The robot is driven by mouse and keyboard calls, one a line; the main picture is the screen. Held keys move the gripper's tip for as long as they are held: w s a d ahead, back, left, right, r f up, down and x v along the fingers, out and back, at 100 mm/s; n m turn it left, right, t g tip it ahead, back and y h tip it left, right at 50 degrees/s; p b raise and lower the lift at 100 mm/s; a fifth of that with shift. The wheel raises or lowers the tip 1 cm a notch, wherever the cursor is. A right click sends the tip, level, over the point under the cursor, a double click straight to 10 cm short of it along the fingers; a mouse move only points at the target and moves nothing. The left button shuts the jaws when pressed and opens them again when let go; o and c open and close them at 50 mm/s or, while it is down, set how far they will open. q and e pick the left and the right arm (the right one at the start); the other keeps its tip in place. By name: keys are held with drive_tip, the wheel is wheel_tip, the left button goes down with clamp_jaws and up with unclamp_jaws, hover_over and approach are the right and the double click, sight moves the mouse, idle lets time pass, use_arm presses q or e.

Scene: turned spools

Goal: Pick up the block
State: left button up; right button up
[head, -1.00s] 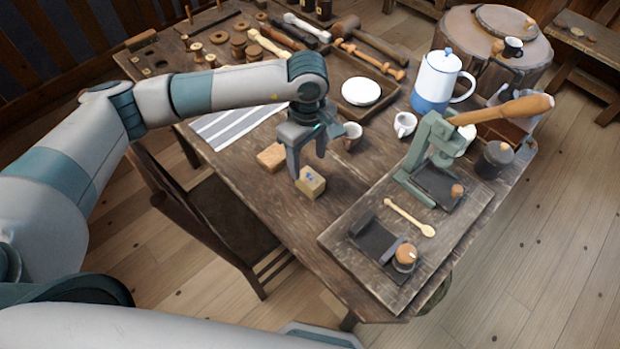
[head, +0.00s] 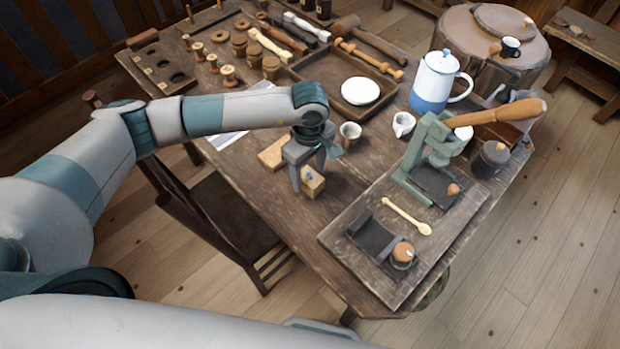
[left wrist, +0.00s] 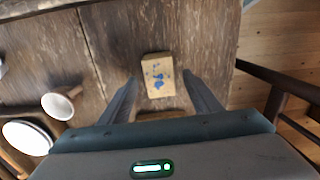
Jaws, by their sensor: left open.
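A small pale wooden block (head: 313,184) with blue marks on top sits near the table's front left edge. It also shows in the left wrist view (left wrist: 158,76), between the two fingers. My left gripper (head: 307,177) is open and low over this block, with a finger on either side; I cannot tell if either finger touches it. A second plain wooden block (head: 272,154) lies just behind and left of it, partly hidden by the gripper. My right gripper is not in view.
A white cup (head: 350,133) stands behind the gripper. A board (head: 340,236) with a green lever press (head: 424,155) and a wooden spoon lies to the right. A tray (head: 386,108) with a white plate is farther back. A chair (head: 225,220) stands at the front left edge.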

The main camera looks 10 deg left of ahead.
sight(310, 177)
use_arm(q)
drive_tip(key=shift+d+f+p, duration=0.1)
drive_tip(key=shift+f+p, duration=0.45)
drive_tip(key=shift+f, duration=1.15)
drive_tip(key=c, duration=1.2)
